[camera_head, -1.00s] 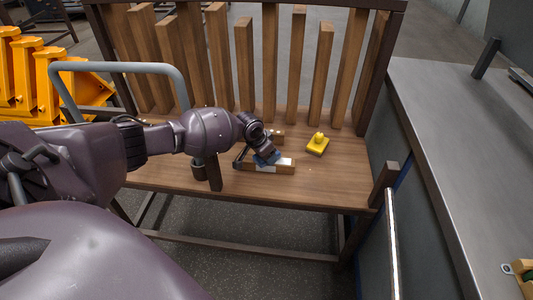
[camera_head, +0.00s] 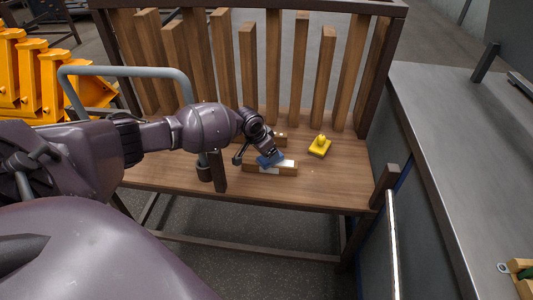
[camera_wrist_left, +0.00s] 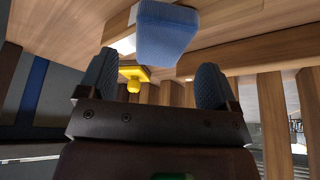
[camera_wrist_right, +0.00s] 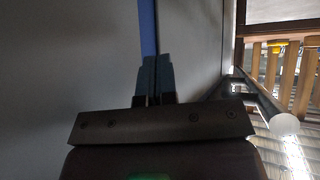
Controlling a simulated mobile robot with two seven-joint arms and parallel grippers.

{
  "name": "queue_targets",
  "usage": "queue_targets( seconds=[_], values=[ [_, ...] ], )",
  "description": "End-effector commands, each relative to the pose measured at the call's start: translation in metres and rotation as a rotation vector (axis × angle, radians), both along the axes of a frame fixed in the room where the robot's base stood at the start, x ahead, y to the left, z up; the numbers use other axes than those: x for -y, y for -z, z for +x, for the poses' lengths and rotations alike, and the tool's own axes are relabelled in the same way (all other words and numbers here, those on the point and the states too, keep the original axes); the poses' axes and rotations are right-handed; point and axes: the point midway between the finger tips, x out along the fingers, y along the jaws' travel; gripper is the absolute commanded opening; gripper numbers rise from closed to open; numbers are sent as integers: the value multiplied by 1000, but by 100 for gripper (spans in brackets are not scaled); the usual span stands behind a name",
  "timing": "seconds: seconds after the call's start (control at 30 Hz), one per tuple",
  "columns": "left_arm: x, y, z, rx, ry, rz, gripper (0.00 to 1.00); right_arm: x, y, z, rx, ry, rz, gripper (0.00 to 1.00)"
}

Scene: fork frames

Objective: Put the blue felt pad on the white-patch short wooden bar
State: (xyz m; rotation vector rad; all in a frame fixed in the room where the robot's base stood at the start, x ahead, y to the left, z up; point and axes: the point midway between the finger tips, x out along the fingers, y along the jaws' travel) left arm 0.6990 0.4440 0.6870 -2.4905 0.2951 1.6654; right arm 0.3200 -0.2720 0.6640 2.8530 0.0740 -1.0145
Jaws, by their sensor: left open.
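The blue felt pad (camera_head: 269,160) lies on the short wooden bar (camera_head: 256,169), toward its middle, slightly askew. The white patch (camera_head: 284,168) shows on the bar to the right of the pad. My left gripper (camera_head: 257,155) is at the pad from behind and left, with its fingers apart. In the left wrist view the pad (camera_wrist_left: 165,32) stands just beyond the open fingers of my left gripper (camera_wrist_left: 155,80), with nothing between them. My right gripper (camera_wrist_right: 155,80) is shut and empty in the right wrist view, facing a grey panel with a blue strip.
A yellow block with a knob (camera_head: 319,147) sits on the bench (camera_head: 325,185) to the right. Another small wooden piece (camera_head: 281,139) lies behind the bar. Upright slats (camera_head: 272,70) line the back. A metal counter (camera_head: 450,150) stands at right. The bench's front right is clear.

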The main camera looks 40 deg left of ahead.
Motion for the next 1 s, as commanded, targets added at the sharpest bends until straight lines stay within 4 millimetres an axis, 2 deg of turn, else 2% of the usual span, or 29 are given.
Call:
queue_targets(
  seconds=[0.03, 0.2, 0.4, 0.57, 0.67, 0.77, 0.9, 1.0],
  values=[
    [-2, -21, -2, 13, -1, 1, 84, -1, -11, 5, 21, 0, 1, 0],
    [-5, -49, -15, 9, -1, 1, 84, -3, -20, 5, 32, 0, 6, 0],
    [-7, -70, -25, 6, 0, 1, 84, -5, -23, 3, 30, 2, 10, 0],
    [-6, -74, -31, 1, 1, -1, 84, -5, -25, 2, 31, 6, 11, 0],
    [6, -59, -42, 1, 19, -10, 84, -4, -24, 1, 28, 7, 11, 0],
    [33, -28, -66, 10, 56, -31, 84, -4, -23, 0, 25, 8, 10, 0],
    [83, 19, -116, 55, 110, -77, 84, -3, -22, -1, 23, 9, 9, 0],
    [116, 41, -153, 102, 129, -111, 84, -3, -22, -1, 23, 10, 9, 0]
  ],
)
